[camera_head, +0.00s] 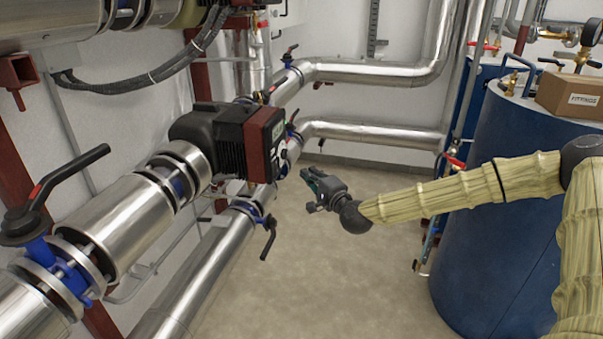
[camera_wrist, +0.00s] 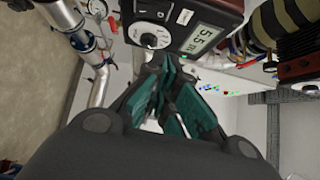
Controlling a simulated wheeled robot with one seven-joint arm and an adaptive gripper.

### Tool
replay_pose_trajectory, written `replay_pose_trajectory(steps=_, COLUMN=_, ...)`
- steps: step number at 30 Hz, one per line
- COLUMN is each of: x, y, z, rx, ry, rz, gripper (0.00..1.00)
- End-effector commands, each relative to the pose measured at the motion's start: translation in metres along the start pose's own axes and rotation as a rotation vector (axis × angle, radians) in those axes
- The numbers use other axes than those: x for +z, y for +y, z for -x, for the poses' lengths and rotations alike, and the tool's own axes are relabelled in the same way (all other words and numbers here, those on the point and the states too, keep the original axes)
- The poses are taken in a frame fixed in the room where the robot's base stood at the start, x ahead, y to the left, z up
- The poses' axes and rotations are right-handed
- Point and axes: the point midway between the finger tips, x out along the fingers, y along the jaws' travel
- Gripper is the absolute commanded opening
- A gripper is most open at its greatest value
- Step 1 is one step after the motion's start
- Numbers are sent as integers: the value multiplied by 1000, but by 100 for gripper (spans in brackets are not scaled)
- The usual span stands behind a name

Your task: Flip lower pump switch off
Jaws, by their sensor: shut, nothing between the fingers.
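The pump (camera_head: 228,138) is a black body with a dark red front, set in the silver pipe in the head view. In the wrist view its red control face (camera_wrist: 185,22) is close at the top, with a white dial (camera_wrist: 150,32) and a display (camera_wrist: 203,38) of dark digits. My gripper (camera_head: 308,176) is shut and empty, just right of and below the pump face in the head view. In the wrist view its teal fingers (camera_wrist: 168,92) point toward the lower part of that face; I cannot tell if they touch it. I cannot make out the lower pump switch for certain.
A black-handled valve (camera_head: 68,178) stands at the left, and another lever (camera_head: 269,238) hangs below the pump. A blue tank (camera_head: 500,200) with a cardboard box (camera_head: 572,95) is at the right. Open floor (camera_head: 330,270) lies between.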

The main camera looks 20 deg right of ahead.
Motion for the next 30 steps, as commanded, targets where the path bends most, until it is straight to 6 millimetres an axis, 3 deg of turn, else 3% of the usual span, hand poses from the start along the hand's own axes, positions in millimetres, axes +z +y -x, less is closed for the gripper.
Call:
replay_pose_trajectory(steps=9, x=3, y=-3, z=26, rx=0, ry=-3, rz=-1, gripper=0)
replay_pose_trajectory(steps=25, x=3, y=-2, z=27, rx=2, ry=-4, rz=0, gripper=0)
replay_pose_trajectory(steps=30, x=24, y=20, z=31, rx=52, ry=-34, rz=23, gripper=0)
